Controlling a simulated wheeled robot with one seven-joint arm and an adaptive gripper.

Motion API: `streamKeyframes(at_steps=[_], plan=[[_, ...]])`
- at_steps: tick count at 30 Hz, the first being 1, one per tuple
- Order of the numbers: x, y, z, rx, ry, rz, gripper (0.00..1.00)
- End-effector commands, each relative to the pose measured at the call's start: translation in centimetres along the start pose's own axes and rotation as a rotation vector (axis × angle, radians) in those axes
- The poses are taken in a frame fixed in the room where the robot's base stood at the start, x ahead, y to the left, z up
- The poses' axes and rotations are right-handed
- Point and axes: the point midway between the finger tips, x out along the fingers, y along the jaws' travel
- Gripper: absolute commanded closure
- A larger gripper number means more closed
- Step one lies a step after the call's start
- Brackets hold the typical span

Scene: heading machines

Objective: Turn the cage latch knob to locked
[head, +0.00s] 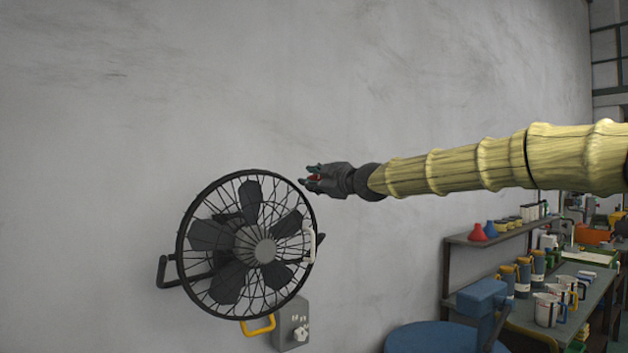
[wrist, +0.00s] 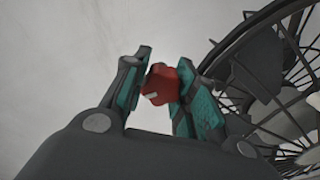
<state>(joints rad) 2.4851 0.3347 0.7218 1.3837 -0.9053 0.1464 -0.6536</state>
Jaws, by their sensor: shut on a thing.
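My gripper (head: 309,179) is beside the upper right of the fan cage (head: 181,243). In the wrist view my gripper (wrist: 165,72) has one finger on each side of the red knob and is shut on it. The cage rim (wrist: 238,36) passes just right of my fingers. The knob's base and any locked marking are hidden.
The wall-mounted fan has a white handle (head: 309,246) on its right and a yellow handle (head: 260,327) below. A grey box (head: 285,322) with a white knob is under it. A shelf (head: 470,239) and a workbench with cups stand at right. The wall above is clear.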

Motion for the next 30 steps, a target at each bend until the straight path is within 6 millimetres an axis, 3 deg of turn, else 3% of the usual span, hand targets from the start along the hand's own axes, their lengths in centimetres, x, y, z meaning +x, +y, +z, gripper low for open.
streamKeyframes(at_steps=[5,6,9,22,30], plan=[[-0.1,0.4,-0.2,0.000,0.003,0.006,0.97],[-0.1,0.4,-0.2,0.000,0.003,0.006,0.65],[-0.1,0.3,-0.2,0.001,0.003,0.005,0.48],[-0.5,0.2,-0.1,0.001,0.001,0.002,0.48],[-3.8,0.2,-0.1,0.000,0.001,0.002,0.48]])
